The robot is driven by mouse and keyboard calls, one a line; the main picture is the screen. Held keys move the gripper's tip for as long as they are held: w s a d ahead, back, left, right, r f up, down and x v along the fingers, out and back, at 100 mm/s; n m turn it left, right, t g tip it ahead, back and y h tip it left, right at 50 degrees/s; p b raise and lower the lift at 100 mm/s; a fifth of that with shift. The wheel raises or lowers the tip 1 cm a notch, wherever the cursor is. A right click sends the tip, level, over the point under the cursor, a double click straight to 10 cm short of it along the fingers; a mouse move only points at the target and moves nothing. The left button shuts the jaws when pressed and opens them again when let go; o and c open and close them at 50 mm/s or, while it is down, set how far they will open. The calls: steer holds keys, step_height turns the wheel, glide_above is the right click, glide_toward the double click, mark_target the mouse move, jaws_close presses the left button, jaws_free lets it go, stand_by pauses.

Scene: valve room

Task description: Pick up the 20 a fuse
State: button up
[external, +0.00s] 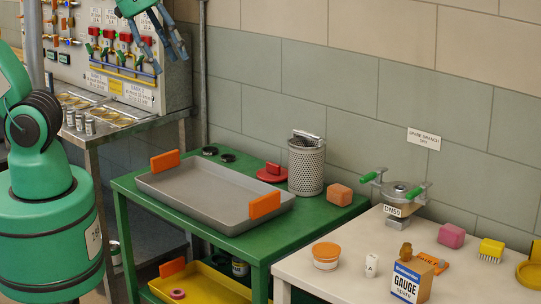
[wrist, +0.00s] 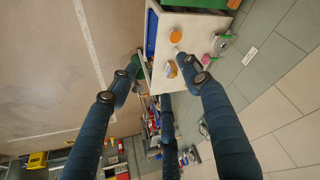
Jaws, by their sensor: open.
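Several small pale cylinders (external: 80,122) stand on the metal bench at the left, below the panel; they look like fuses, but their ratings are too small to read. A white cylinder with a dark letter A (external: 371,266) stands on the white table at the right; I cannot tell whether it is a fuse. My gripper (external: 164,50) hangs high at the top of the external view, in front of the panel's right side. Its blue fingers are spread open and empty. In the wrist view the open fingers (wrist: 160,82) frame the room far off.
A green table holds a grey tray (external: 215,203) with orange handles, a perforated metal can (external: 306,166) and a red-lidded item (external: 271,173). The white table (external: 300,275) carries an orange-lidded tub (external: 326,256), a gauge box (external: 412,278) and a valve (external: 400,190). The panel (external: 125,55) rises behind the metal bench.

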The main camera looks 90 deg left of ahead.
steer(key=w+f+n+g, duration=0.1)
steer(key=w+f, duration=0.2)
steer(key=w, duration=1.3)
steer(key=n+g, duration=0.3)
glide_above(372, 257)
steer(key=s, duration=0.1)
step_height(372, 257, down, 37)
steer(key=shift+s+d+y+p, duration=0.2)
steer(key=shift+d+y+p, duration=0.1)
steer(key=shift+d+p, duration=0.05)
steer(key=shift+w+a+f+b, duration=0.1)
steer(key=shift+w+f+b, duration=0.05)
steer(key=shift+f, duration=1.25)
steer(key=shift+w+a+f+b, duration=0.1)
steer(key=shift+w+f+b, duration=0.1)
steer(key=shift+f, duration=1.25)
steer(key=shift+w+f+b, duration=0.1)
steer(key=shift+f+b, duration=0.05)
steer(key=shift+f, duration=1.25)
steer(key=shift+f, duration=0.1)
steer(key=shift+w+a+f+b, duration=0.15)
steer(key=shift+f+b, duration=0.1)
steer(key=shift+f, duration=1)
steer(key=shift+w+f+b, duration=0.15)
steer(key=shift+f+b, duration=0.05)
steer(key=shift+f, duration=1.05)
